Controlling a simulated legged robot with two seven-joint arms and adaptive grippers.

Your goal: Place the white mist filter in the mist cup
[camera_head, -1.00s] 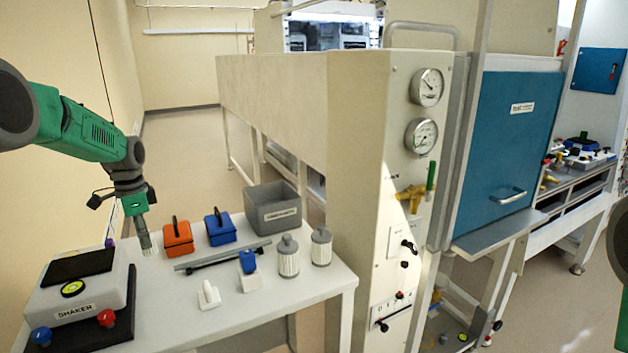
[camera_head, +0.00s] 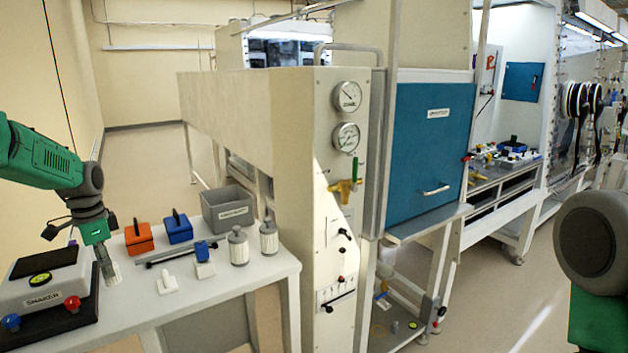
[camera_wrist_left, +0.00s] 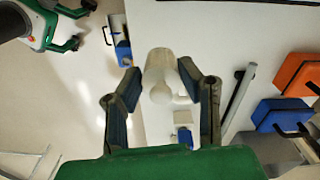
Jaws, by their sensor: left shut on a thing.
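My left gripper (camera_head: 104,262) points down above the left part of the white table and is shut on the white mist filter (camera_head: 112,274). I cannot pick out the mist cup for certain in either view. My right gripper is not in view; only part of my right arm shows at the right edge.
The shaker (camera_head: 42,285) stands left. An orange case (camera_head: 139,240), a blue case (camera_head: 178,230) and a grey bin (camera_head: 229,209) stand along the back. Two ribbed grey-capped canisters (camera_head: 239,249) and a small white stand (camera_head: 166,285) share the table. The tall cabinet (camera_head: 300,150) borders it.

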